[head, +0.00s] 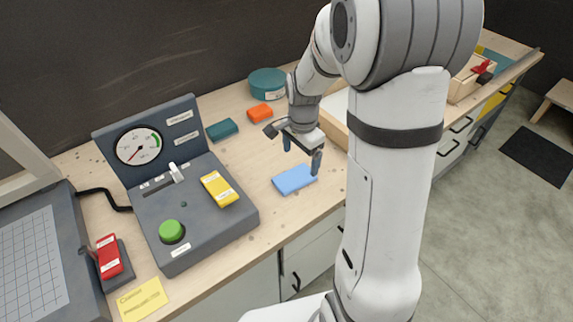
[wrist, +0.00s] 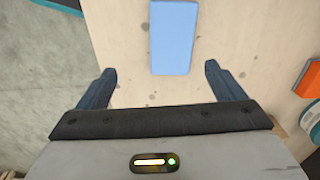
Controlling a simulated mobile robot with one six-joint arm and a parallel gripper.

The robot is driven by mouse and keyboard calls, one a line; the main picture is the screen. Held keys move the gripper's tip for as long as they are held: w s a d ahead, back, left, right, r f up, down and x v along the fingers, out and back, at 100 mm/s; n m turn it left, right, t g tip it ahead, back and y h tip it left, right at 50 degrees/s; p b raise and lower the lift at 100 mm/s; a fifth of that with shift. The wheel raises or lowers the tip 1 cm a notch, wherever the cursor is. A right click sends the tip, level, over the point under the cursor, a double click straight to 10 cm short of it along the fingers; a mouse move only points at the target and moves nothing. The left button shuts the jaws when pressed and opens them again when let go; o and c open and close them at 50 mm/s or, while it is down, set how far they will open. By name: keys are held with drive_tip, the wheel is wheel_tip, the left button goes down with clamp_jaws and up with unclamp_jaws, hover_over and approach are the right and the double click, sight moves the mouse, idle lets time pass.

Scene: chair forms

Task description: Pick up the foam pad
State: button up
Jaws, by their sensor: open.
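The foam pad (head: 295,179) is a light blue flat rectangle lying on the wooden counter near its front edge in the head view. In the wrist view the foam pad (wrist: 174,38) shows at the top middle, ahead of the fingers and between their lines. My gripper (head: 302,158) is open and empty, above the counter close to the pad. In the wrist view my gripper (wrist: 158,80) has its two dark fingers spread wide, with bare wood between them. Nothing hides the pad in the wrist view.
A grey control box (head: 190,210) with a gauge, green button and yellow block stands left of the pad. A teal block (head: 222,129), an orange block (head: 260,113) and a round teal tin (head: 267,84) lie behind. A wooden box (head: 335,118) is partly behind my arm.

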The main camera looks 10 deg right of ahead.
sight(299, 176)
drive_tip(key=shift+w+d+f+m, duration=0.1)
drive_tip(key=shift+w+f+m, duration=0.45)
drive_tip(key=shift+f, duration=0.2)
drive_tip(key=shift+w+f, duration=0.1)
drive_tip(key=shift+f, duration=0.3)
drive_tip(key=f, duration=0.4)
drive_tip(key=f+p, duration=0.1)
drive_tip(key=f, duration=0.2)
drive_tip(key=shift+w+d+f, duration=0.1)
drive_tip(key=shift+w, duration=0.25)
drive_tip(key=shift+c, duration=0.2)
drive_tip(key=c, duration=1)
